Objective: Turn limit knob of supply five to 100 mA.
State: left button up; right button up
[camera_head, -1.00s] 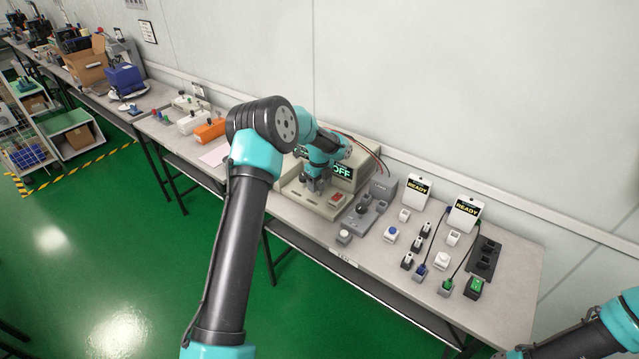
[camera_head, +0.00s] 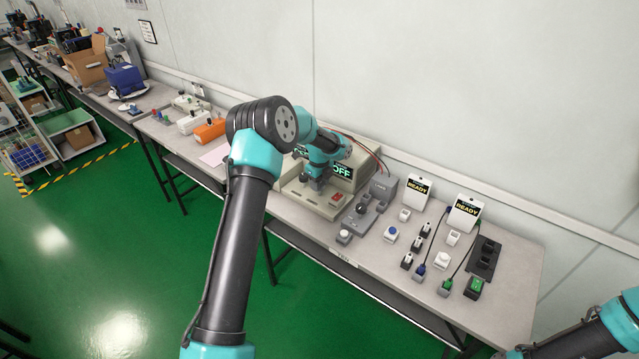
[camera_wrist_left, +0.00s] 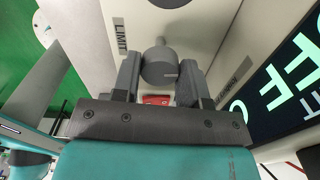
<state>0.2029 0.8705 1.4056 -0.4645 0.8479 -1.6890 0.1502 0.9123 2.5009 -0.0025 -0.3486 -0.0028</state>
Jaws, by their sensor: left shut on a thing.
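The supply (camera_head: 312,198) is a beige bench unit with a sloped front panel and a green-lit display (camera_head: 342,171) reading OFF. In the left wrist view, a grey round knob (camera_wrist_left: 159,66) with a small pointer mark stands on the panel near a label reading LIMIT (camera_wrist_left: 121,37). My left gripper (camera_head: 316,186) is down at the panel. In the left wrist view its fingers (camera_wrist_left: 160,76) are shut on the knob, one on each side. The knob's scale is not readable. My right arm (camera_head: 618,325) shows at the lower right, with its gripper out of frame.
A red switch (camera_head: 337,198) sits on the supply's panel, right of my left gripper. A grey box with a black knob (camera_head: 361,208) stands close on the right. Several small testers, plugs and two READY displays (camera_head: 466,212) fill the right of the table. An orange device (camera_head: 209,130) lies left.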

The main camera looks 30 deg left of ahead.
pick_arm(q)
jog(key=n, duration=0.5)
jog(key=shift+n, duration=0.3)
jog(key=n, duration=1.1)
jog(key=shift+n, duration=0.4)
jog(key=n, duration=0.5)
jog(key=shift+n, duration=0.3)
jog(key=o, duration=0.9)
jog(key=shift+r, duration=0.1)
notch_tip(320, 180, up, 17)
jog(key=shift+r, duration=0.15)
